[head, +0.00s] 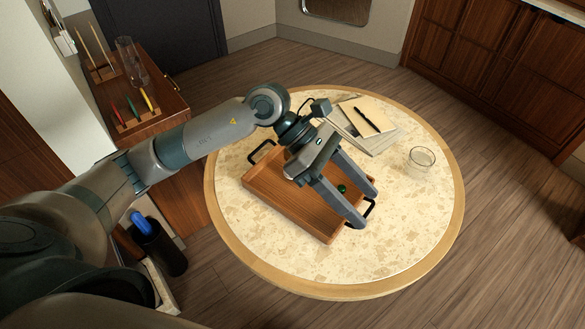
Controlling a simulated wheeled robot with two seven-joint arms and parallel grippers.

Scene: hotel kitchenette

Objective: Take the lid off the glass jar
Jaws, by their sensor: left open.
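A small clear glass vessel (421,160) stands upright on the right side of the round table; I take it for the glass jar, and no separate lid can be made out on it. My left gripper (364,207) is over the wooden tray, well to the left of the glass, with its two fingers apart. A small dark green thing (342,188) shows between the fingers, on or just above the tray; whether it is a lid I cannot tell. My right gripper is out of view.
The wooden tray (284,203) with black handles lies on the round table (405,235). A notebook with a pen (367,117) lies on grey folders behind it. A side cabinet at left holds a tall glass (127,60) and coloured pencils. The table's front right is clear.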

